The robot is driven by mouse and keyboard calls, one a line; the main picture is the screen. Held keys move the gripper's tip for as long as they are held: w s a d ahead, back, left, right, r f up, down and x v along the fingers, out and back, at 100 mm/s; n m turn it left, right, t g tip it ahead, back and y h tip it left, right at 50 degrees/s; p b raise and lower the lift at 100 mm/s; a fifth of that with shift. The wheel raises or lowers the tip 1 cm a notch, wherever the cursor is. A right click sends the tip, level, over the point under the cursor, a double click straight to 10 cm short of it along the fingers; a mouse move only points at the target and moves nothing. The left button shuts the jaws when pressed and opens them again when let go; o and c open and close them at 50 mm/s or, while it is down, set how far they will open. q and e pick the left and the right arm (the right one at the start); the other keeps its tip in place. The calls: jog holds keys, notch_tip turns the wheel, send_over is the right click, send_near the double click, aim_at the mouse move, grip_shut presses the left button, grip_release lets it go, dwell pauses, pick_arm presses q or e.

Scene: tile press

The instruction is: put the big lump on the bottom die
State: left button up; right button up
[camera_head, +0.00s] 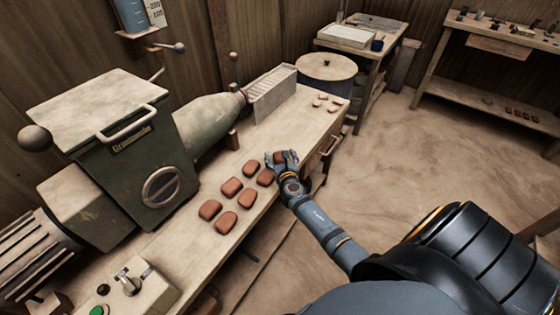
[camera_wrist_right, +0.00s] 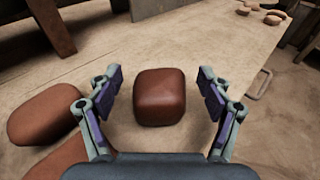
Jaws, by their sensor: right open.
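Several reddish-brown clay lumps lie in two rows on the long bench (camera_head: 172,240) in the head view. Their sizes look alike there, so I cannot tell which is the big lump. My right gripper (camera_head: 281,160) is at the far end of the rows, at a lump (camera_head: 280,156) that it partly covers. In the right wrist view this block-like lump (camera_wrist_right: 160,97) lies between the spread fingers of the open gripper (camera_wrist_right: 162,92), with a gap on each side. My left gripper is not in view. I cannot make out the bottom die.
Another lump (camera_wrist_right: 44,112) lies close left of the gripper. A green machine (camera_head: 140,150) with a tapered barrel (camera_head: 210,120) stands behind the rows. A ribbed pale block (camera_head: 270,93) and small pale and brown pieces (camera_head: 326,103) are farther along. Floor right of the bench is clear.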

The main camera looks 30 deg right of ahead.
aim_at(280, 161)
jog(key=shift+s+r, duration=0.1)
jog(key=shift+c, duration=1)
jog(key=c, duration=1.4)
notch_tip(280, 161, up, 4)
jog(key=shift+f+p, duration=0.25)
jog(key=shift+p, duration=1)
jog(key=s+a+r+p, duration=0.4)
jog(key=s+r, duration=0.5)
jog(key=s, duration=0.4)
jog(key=shift+s+r, duration=0.2)
jog(key=shift+r, duration=0.05)
jog(key=shift+a, duration=0.1)
